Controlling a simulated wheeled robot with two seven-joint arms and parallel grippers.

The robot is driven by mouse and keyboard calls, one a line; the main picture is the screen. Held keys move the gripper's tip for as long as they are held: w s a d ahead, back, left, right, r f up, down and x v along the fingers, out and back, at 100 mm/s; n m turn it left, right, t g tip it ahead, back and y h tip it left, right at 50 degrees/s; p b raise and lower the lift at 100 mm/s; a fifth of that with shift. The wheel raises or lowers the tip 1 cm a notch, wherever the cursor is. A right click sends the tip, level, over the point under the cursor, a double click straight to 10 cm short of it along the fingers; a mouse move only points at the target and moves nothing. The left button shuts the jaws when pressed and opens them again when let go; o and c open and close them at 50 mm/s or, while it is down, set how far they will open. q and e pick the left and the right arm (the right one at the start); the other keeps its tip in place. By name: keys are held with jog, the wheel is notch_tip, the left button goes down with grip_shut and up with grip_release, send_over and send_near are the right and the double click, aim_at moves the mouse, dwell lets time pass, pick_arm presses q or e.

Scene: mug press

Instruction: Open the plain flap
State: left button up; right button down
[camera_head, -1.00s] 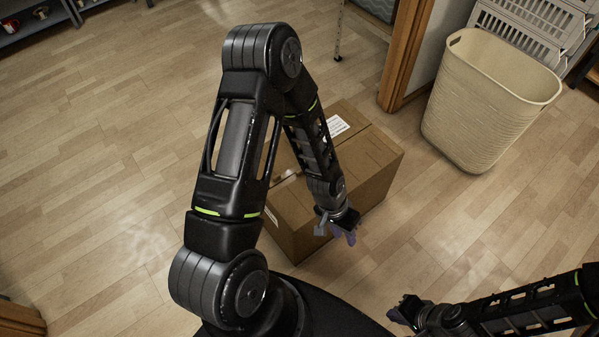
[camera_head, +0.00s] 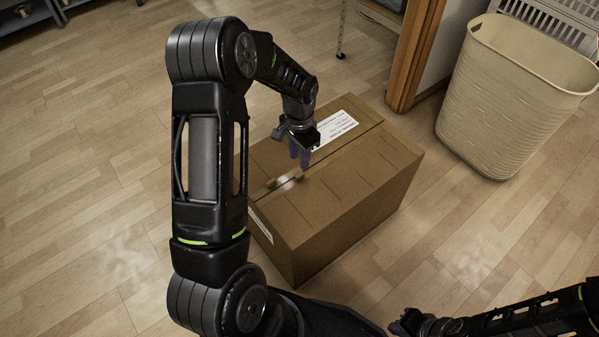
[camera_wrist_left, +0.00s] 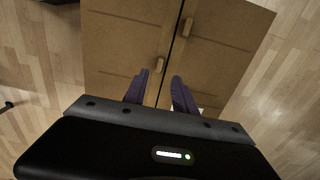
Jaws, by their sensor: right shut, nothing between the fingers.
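A closed cardboard box (camera_head: 345,215) stands on the floor, its top split by a dark seam. The near flap (camera_head: 350,175) looks plain; the far flap bears a white printed label (camera_head: 335,131). My left gripper (camera_head: 300,158) hangs over the box top, fingers pointing down, near the label and seam. In the left wrist view its purple fingers (camera_wrist_left: 158,92) are apart with nothing between them. Two small tan tabs, one nearer (camera_wrist_left: 159,65) and one farther (camera_wrist_left: 188,27), lie beside the seam. My right gripper (camera_head: 403,322) is shut and empty at the bottom, away from the box.
A tall cream basket (camera_head: 510,95) stands right of the box. A wooden door frame (camera_head: 412,60) stands behind it. Shelving (camera_head: 35,18) is at the top left. The wooden floor left of the box is clear.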

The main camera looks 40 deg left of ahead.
aim_at(300, 174)
pick_arm(q)
notch_tip(300, 174, down, 8)
jog(key=shift+r+b, duration=0.1)
jog(key=shift+b, duration=0.85)
jog(key=shift+c, duration=0.4)
grip_shut()
dwell(0.5)
